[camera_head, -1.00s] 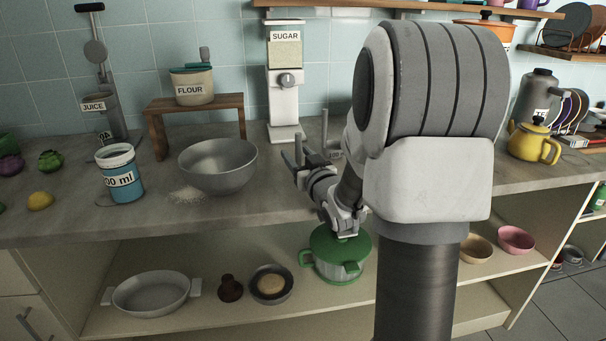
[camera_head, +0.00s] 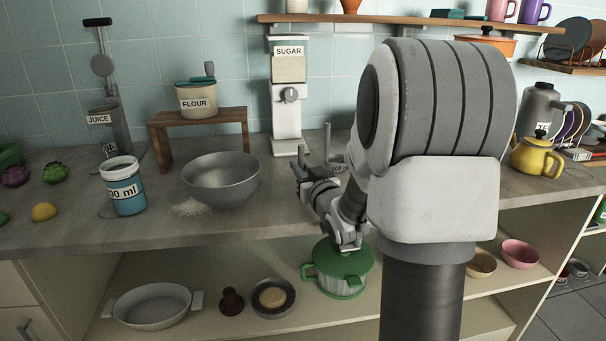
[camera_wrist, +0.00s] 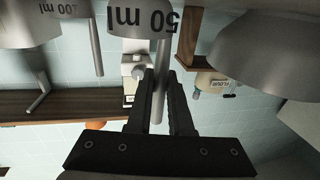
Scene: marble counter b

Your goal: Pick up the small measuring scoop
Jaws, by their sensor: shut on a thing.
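In the wrist view, which looks upside down, my gripper (camera_wrist: 161,98) is shut on the thin grey handle of a scoop marked 50 ml (camera_wrist: 139,18). The handle runs between the two black fingers, and the cup is at the top edge, partly cut off. A larger scoop marked 100 ml (camera_wrist: 45,22) is beside it, apart from the fingers. In the head view my gripper (camera_head: 308,180) is over the counter, right of the metal bowl. The 100 ml scoop (camera_head: 338,168) shows just behind it. The held scoop cannot be made out there.
The metal bowl (camera_head: 221,181) stands left of my gripper. The sugar dispenser (camera_head: 287,100) is behind, and the flour jar (camera_head: 197,98) sits on a wooden stand (camera_head: 160,150). A green pot (camera_head: 342,275) is on the shelf below.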

